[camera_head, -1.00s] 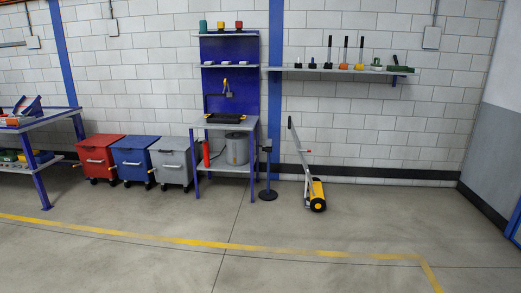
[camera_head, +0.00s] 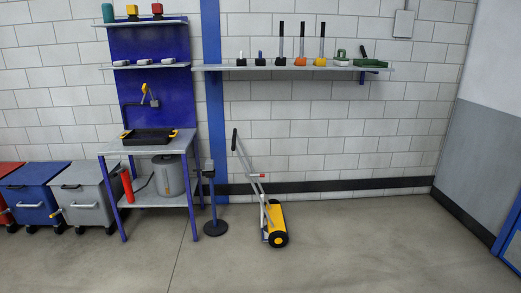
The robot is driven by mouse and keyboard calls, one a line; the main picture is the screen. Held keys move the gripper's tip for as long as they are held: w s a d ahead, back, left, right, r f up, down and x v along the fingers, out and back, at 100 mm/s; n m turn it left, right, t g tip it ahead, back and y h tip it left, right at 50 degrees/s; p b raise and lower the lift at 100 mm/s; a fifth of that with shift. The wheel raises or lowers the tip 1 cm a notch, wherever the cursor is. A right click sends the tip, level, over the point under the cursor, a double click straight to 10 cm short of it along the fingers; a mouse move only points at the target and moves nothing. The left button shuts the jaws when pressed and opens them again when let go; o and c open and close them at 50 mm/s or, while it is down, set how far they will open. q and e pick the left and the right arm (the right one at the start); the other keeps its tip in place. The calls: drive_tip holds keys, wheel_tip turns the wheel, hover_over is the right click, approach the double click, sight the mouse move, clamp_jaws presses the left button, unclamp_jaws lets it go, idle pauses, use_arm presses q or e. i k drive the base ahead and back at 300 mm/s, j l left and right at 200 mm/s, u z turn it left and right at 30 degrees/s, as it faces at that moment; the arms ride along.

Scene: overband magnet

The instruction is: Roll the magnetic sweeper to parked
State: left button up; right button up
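The magnetic sweeper (camera_head: 275,222) stands on the floor near the back wall, right of the blue workstation. It has a yellow drum body with black wheel ends. Its grey handle (camera_head: 248,170) leans up and to the left, with a black grip (camera_head: 235,139) at the top and a small red part partway down. No marked parking spot can be made out around it. Neither of my grippers shows in the head view.
A blue workstation (camera_head: 175,144) holds a black tray and a grey canister. A black-based post (camera_head: 215,228) stands between it and the sweeper. Grey (camera_head: 85,196) and blue bins are at left. A wall shelf (camera_head: 300,68) holds several tools. The floor in front and right is clear.

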sight(278, 238)
drive_tip(key=i, duration=2.25)
